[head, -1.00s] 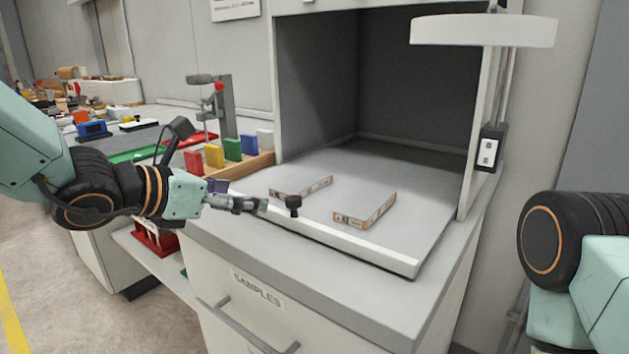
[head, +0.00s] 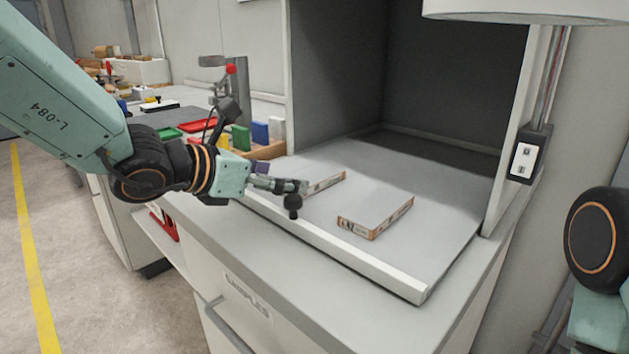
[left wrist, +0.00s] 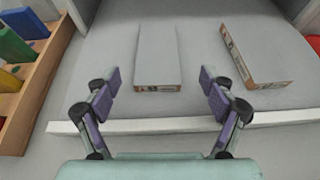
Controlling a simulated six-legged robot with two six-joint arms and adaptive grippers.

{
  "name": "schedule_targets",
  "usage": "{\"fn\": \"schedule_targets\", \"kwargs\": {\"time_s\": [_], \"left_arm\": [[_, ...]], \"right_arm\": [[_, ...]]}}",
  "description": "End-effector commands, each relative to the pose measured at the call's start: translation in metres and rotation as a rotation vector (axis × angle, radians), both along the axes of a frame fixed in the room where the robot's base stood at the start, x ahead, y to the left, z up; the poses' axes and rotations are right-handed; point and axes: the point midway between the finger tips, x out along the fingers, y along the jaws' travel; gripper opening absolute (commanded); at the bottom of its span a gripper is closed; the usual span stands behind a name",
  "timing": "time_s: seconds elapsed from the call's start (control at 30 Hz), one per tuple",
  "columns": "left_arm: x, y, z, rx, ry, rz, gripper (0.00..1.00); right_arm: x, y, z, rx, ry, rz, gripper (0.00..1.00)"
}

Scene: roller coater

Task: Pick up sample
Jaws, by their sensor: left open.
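Two flat, light grey samples with printed brown edges lie on the booth floor. The right sample (head: 375,216) is in full view in the head view and also shows at the right of the left wrist view (left wrist: 262,50). The left sample (head: 326,183) is partly hidden by my left gripper (head: 300,194) in the head view. In the left wrist view the left sample (left wrist: 157,55) lies straight ahead, beyond and between the open fingers of my left gripper (left wrist: 160,85). The fingers are empty and apart from both samples. My right gripper is out of view.
A raised white strip (head: 340,246) runs along the booth's front edge. The booth's side walls (head: 515,120) stand left and right. A wooden rack (left wrist: 40,75) with coloured blocks stands to the left. A lamp (head: 530,10) overhangs at upper right. The booth floor behind the samples is clear.

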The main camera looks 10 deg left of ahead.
Motion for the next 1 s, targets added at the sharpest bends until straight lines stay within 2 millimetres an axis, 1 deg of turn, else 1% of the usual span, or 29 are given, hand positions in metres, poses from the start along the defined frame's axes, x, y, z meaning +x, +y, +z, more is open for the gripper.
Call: {"fn": "schedule_targets", "kwargs": {"time_s": [0.17,0.4,0.5,0.77,1.0], "left_arm": [[0.008,-0.007,-0.006,0.003,0.001,-0.001,0.83],[0.033,-0.026,-0.018,0.003,0.001,-0.001,0.83],[0.039,-0.030,-0.020,0.002,0.000,-0.002,0.83],[0.042,-0.032,-0.020,-0.002,0.000,-0.001,0.83],[0.042,-0.032,-0.020,-0.002,0.000,-0.001,0.64]], "right_arm": [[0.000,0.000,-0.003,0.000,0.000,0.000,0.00],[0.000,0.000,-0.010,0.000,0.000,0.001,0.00],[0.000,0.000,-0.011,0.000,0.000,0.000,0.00],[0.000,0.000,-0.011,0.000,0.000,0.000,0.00],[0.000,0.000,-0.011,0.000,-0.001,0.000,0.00]]}}
